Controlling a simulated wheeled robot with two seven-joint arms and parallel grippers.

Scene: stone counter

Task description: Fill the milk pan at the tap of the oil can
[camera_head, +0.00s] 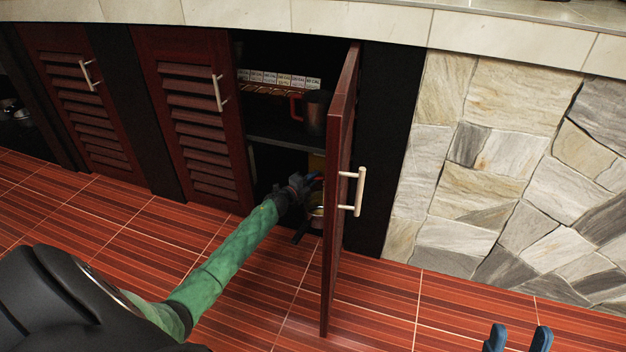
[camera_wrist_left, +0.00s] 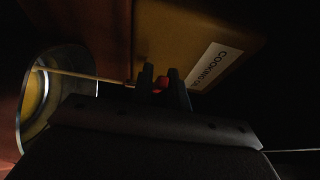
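The oil can (camera_wrist_left: 190,35), a yellow-brown box with a "COOKING O…" label, stands inside the open cabinet. It is mostly hidden behind the door in the head view (camera_head: 316,163). My left gripper (camera_head: 312,181) reaches into the cabinet. In the left wrist view its fingers (camera_wrist_left: 162,84) close around the red tap (camera_wrist_left: 162,80). The milk pan (camera_head: 316,211) is below the tap. The left wrist view shows the pan's metal rim (camera_wrist_left: 25,122) and yellow oil inside. A thin yellow stream runs from the tap area into the pan. My right gripper (camera_head: 518,338) is open and empty at the bottom right.
The open louvred door (camera_head: 338,200) stands out right of my left arm. A stone wall (camera_head: 500,170) is at right. The tiled floor in front is clear.

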